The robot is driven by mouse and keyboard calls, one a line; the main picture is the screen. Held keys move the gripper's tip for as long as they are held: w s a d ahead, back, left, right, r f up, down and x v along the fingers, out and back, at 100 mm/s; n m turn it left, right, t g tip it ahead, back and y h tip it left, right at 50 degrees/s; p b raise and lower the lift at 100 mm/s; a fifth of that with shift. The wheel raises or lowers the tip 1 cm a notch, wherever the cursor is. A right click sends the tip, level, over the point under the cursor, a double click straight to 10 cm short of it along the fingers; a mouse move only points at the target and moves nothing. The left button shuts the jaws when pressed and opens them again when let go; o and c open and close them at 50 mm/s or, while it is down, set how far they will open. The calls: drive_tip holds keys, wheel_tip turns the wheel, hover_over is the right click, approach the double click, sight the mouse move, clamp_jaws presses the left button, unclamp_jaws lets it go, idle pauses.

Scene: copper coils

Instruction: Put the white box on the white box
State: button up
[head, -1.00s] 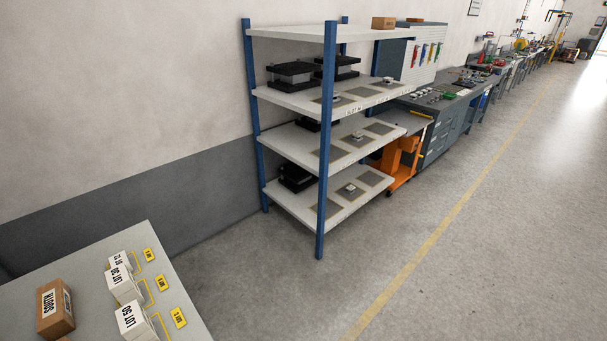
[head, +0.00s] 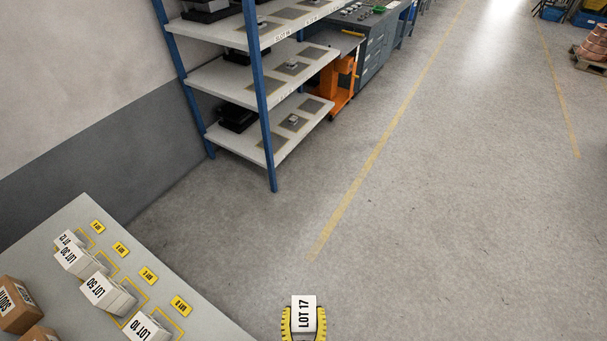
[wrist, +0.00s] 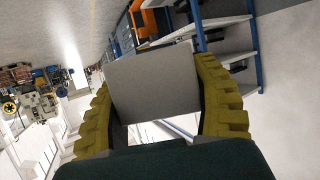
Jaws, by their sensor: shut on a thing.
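My gripper (head: 303,324), with yellow ridged fingers, is shut on a white box labelled LOT 17 (head: 304,314) at the bottom of the head view. In the wrist view the held box (wrist: 155,82) shows a plain pale face between the two fingers. Other white boxes stand in a row on the grey table at lower left: LOT 10 (head: 146,328), LOT 50 (head: 102,290), LOT 30 (head: 74,258) and one with a hard-to-read label (head: 66,238). The held box is apart from them, to the right of the table.
The grey table (head: 205,318) has yellow outlines and yellow tags beside the boxes. Brown cartons (head: 18,305) stand at its left. A blue-post shelf (head: 262,100) stands beyond, with an orange cart (head: 340,82) behind it. The floor (head: 420,240) to the right is clear.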

sight(313, 309)
wheel_tip(313, 309, up, 16)
drive_tip(key=w+p, duration=0.2)
drive_tip(key=p, duration=1.5)
drive_tip(key=shift+s+d, duration=0.1)
drive_tip(key=w+a+f+n+g+y+b, duration=0.15)
drive_tip(key=a+f+n+y+b, duration=0.35)
drive_tip(key=a, duration=0.5)
drive_tip(key=w+a+f+n+g+y+b, duration=0.1)
drive_tip(key=w+a+f+n+y+b, duration=0.2)
drive_tip(key=a+b, duration=0.6)
drive_tip(key=s+a+n+g+y+b, duration=0.1)
drive_tip(key=s+a, duration=0.4)
drive_tip(key=a, duration=0.6)
drive_tip(key=s+a+n+g+y+b, duration=0.2)
drive_tip(key=s+a+b, duration=0.3)
drive_tip(key=a, duration=0.6)
drive_tip(key=shift+a+f+n+g+y+b, duration=0.3)
drive_tip(key=shift+n+g+b, duration=0.15)
drive_tip(key=shift+b, duration=0.1)
